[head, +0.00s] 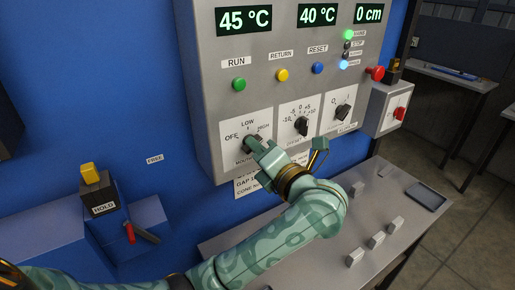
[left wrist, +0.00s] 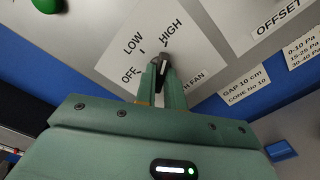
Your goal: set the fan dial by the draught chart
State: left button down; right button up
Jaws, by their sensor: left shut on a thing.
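The fan dial (head: 248,139) is a black knob on a white plate marked OFF, LOW and HIGH, low on the left of the grey control panel. It also shows in the left wrist view (left wrist: 164,58). My left gripper (head: 256,146) is shut on this knob, its two green fingers (left wrist: 162,80) on either side of it. The fingers cover much of the knob, so I cannot tell its exact setting. The draught chart (left wrist: 303,50) is a white label with rows 0-10 Pa, 15-25 Pa and 30-40 Pa. My right gripper is not in view.
The panel (head: 205,60) shows 45 °C, 40 °C and 0 cm above RUN, RETURN and RESET buttons. The offset dial (head: 301,125) and another black knob (head: 343,112) sit right of the fan dial. A grey table (head: 385,190) with several small blocks stands below.

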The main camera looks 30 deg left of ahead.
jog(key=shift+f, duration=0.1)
pick_arm(q)
jog(key=shift+n+b, duration=4.45)
jog(key=shift+n, duration=1.45)
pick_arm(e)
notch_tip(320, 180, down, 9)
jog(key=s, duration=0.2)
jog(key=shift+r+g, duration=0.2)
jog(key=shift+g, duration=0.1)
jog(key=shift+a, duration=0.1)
pick_arm(q)
jog(key=c, duration=1.6)
grip_release()
jog(key=shift+o, duration=0.6)
jog(key=shift+w+a+f, duration=0.1)
jog(key=shift+w+a, duration=0.05)
jog(key=shift+a, duration=0.05)
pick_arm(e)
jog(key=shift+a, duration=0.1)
pick_arm(q)
jog(key=shift+d, duration=0.2)
